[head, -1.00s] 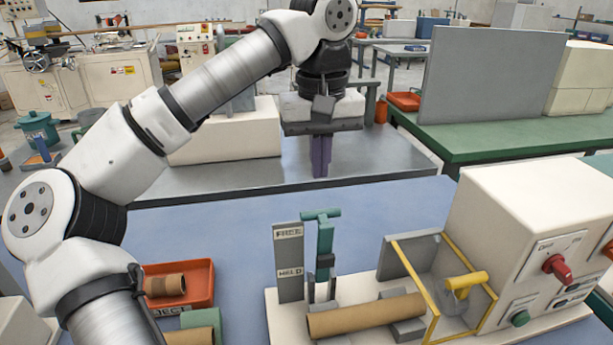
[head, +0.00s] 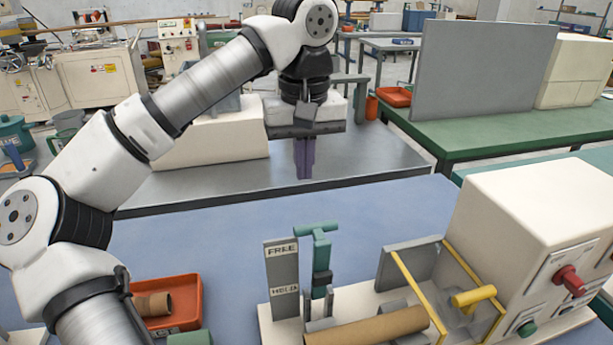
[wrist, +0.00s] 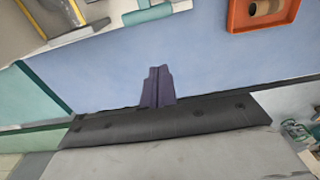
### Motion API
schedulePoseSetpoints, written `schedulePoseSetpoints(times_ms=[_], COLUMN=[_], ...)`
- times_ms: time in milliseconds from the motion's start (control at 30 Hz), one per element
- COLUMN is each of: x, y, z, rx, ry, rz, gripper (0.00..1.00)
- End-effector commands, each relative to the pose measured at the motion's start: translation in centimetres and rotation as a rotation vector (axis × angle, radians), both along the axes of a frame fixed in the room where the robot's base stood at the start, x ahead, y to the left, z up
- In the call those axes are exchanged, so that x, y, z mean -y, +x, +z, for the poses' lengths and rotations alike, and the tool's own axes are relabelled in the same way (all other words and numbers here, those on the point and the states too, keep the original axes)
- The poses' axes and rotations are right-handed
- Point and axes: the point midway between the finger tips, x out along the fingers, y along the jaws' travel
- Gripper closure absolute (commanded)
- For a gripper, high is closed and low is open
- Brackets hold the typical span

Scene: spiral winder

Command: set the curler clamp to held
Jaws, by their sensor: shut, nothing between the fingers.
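The curler clamp is a teal T-handled lever (head: 321,255) standing upright on the cream machine base. Beside it on the left is a grey plate (head: 281,278) marked FREE at the top and HELD lower down. The lever's crossbar is at about the height of the FREE mark. A brown cardboard tube (head: 375,331) lies in front of the lever. My gripper (head: 305,160) points down, shut and empty, beyond the clamp and well above it in the head view. Its purple fingers also show in the wrist view (wrist: 157,88).
A yellow-framed guard (head: 412,283) and a cream control box with a red knob (head: 570,281) stand right of the clamp. A red tray (head: 188,305) holding a short tube is at left. The blue table (head: 215,240) is clear behind the clamp.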

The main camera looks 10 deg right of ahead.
Motion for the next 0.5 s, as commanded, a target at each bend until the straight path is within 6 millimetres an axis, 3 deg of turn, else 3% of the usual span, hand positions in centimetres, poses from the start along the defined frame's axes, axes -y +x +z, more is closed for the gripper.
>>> schedulePoseSetpoints(times_ms=[400, 500], x=[0.0, 0.0], y=[0.2, -1.5], z=[-8.6, -7.6], rx=[-0.003, 0.001], ry=[0.0, 0.0], rz=[-0.003, -0.004], gripper=[1.0, 1.0])
